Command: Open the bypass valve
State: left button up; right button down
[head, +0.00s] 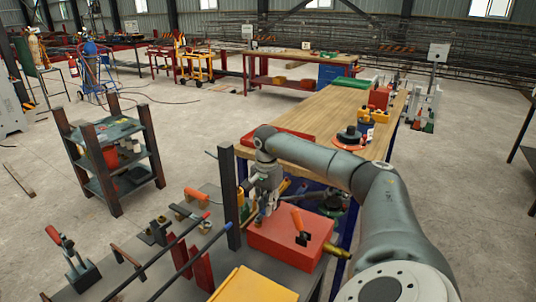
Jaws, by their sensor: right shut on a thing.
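A red block (290,244), with a brass fitting (337,252) at its right end, sits on the dark bench in front. An orange lever (297,220) stands tilted on top of it, on a dark base. This looks like the valve unit; no label shows that it is the bypass valve. My right gripper (262,211) points down at the block's back left edge, left of the orange lever and apart from it. It is shut on a small part there, mostly hidden by the fingers. My left gripper is not in view.
A dark upright post (229,195) stands just left of my right gripper. A yellow plate (255,286) is in front. A long wooden table (335,118) stands behind; a shelf rack (112,160) stands left.

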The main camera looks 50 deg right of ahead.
jog(key=shift+w, duration=0.1)
dwell(0.4)
jog(key=c, duration=1.4)
grip_release()
jog(key=shift+r, duration=0.1)
notch_tip(320, 180, up, 12)
jog(key=shift+f, duration=0.1)
